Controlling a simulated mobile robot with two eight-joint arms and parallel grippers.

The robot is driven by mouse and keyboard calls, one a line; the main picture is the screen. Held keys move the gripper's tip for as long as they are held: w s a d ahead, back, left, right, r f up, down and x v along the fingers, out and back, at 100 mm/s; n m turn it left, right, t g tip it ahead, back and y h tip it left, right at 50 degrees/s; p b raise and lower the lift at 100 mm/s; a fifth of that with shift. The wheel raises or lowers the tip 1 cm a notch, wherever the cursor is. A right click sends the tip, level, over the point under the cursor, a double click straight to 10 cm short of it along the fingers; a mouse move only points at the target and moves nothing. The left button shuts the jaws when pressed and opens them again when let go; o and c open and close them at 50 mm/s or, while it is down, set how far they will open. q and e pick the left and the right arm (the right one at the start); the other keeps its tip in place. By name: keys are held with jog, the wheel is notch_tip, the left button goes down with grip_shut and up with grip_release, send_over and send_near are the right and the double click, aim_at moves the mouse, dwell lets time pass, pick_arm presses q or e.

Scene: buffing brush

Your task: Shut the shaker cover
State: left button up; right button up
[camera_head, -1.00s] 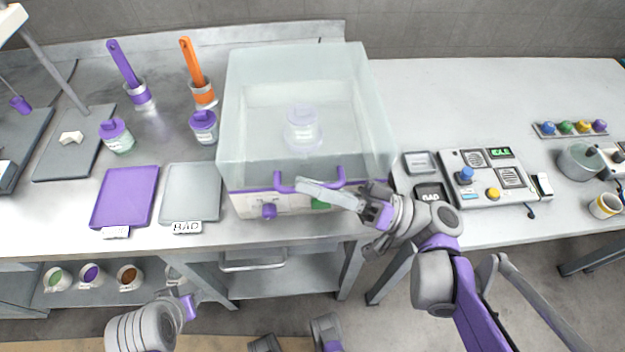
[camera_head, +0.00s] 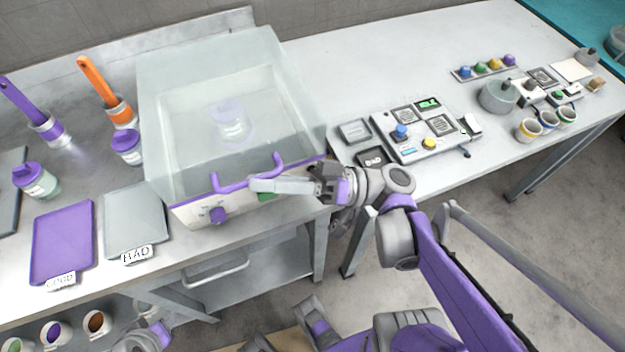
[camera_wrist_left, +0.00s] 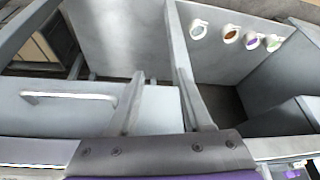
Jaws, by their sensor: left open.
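The shaker is a pale box with a clear cover (camera_head: 285,95) over it. A jar with a purple lid (camera_head: 232,122) shows through the cover. The cover looks down on the base (camera_head: 190,213), though the clear walls make its seating hard to judge. A purple handle (camera_head: 235,187) runs along its front. My right gripper (camera_head: 262,186) is at the front of the shaker, its pale fingers overlapping the right part of the handle; contact and finger gap are unclear. My left gripper (camera_wrist_left: 160,76) is open and empty, low in front of the bench's under-shelf.
A purple tray (camera_head: 62,240) and a grey tray (camera_head: 133,215) lie left of the shaker. Brushes in holders and lidded jars stand behind them. A control panel (camera_head: 425,135) stands to the right. The bench behind it is largely clear.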

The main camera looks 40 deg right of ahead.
jog(key=b+v, duration=0.1)
jog(key=v, duration=0.7)
jog(key=shift+s+d, duration=0.2)
jog(key=shift+d, duration=0.15)
jog(key=shift+f, duration=0.1)
